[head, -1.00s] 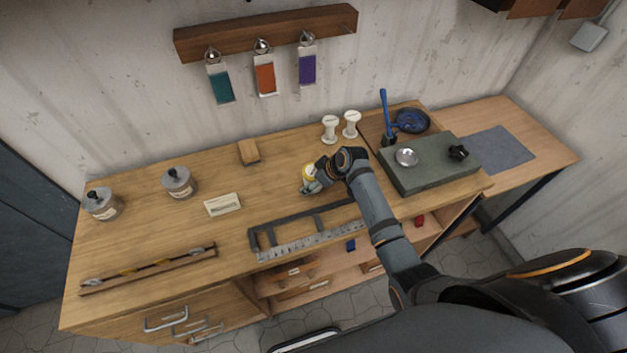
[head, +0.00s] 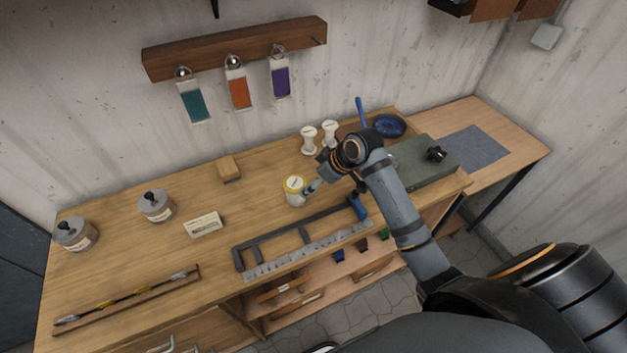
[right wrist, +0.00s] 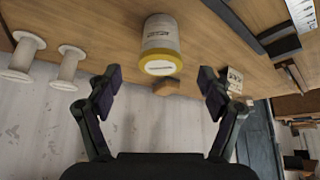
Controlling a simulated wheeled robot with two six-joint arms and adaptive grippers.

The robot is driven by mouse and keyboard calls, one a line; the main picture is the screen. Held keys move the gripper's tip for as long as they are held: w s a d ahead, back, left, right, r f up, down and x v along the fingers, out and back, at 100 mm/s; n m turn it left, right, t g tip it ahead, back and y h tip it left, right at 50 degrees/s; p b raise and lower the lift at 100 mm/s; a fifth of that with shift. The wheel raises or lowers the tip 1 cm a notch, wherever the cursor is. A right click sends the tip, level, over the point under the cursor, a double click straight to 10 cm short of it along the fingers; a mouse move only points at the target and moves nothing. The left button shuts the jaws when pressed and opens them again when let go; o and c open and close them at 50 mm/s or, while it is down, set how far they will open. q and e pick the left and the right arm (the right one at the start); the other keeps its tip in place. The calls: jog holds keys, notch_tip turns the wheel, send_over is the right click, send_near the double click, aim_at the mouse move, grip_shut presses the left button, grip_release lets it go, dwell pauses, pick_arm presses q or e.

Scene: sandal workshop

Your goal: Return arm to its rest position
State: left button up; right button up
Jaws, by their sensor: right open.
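My right arm reaches over the workbench (head: 130,262) from the lower right in the head view. My right gripper (head: 312,189) is just right of a white jar with a yellow lid (head: 294,197). In the right wrist view my right gripper (right wrist: 158,82) has its two fingers spread wide with nothing between them. The jar (right wrist: 160,40) stands on the bench beyond the fingertips, apart from them. My left gripper is not in view.
Two white spools (head: 309,142) stand behind the arm. A dark frame with a ruler (head: 310,250) lies at the front edge. A green slab (head: 418,172) is right of the arm. Two grey pots (head: 156,206) stand at left. A wooden rack (head: 235,48) hangs on the wall.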

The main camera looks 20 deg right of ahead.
jog(key=shift+s, duration=0.1)
dwell(0.4)
jog(key=s+f+m, duration=0.1)
jog(key=s, duration=0.2)
jog(key=s+f+m+h, duration=0.1)
jog(key=s+f, duration=0.1)
jog(key=s, duration=0.1)
jog(key=s+f+h, duration=0.1)
jog(key=s+f, duration=0.1)
jog(key=s, duration=0.2)
jog(key=shift+d+m+g, duration=0.25)
jog(key=shift+m+g, duration=0.15)
jog(key=s+d+m+h, duration=0.3)
jog(key=s+m, duration=0.1)
jog(key=s, duration=0.7)
notch_tip(320, 180, down, 27)
jog(key=s+d+g+b, duration=0.1)
jog(key=d+g+b, duration=0.1)
jog(key=s+d+f+g+b, duration=0.1)
jog(key=s+f+b, duration=0.1)
jog(key=s+f, duration=1.8)
jog(key=shift+d+f, duration=0.15)
jog(key=shift+d, duration=0.1)
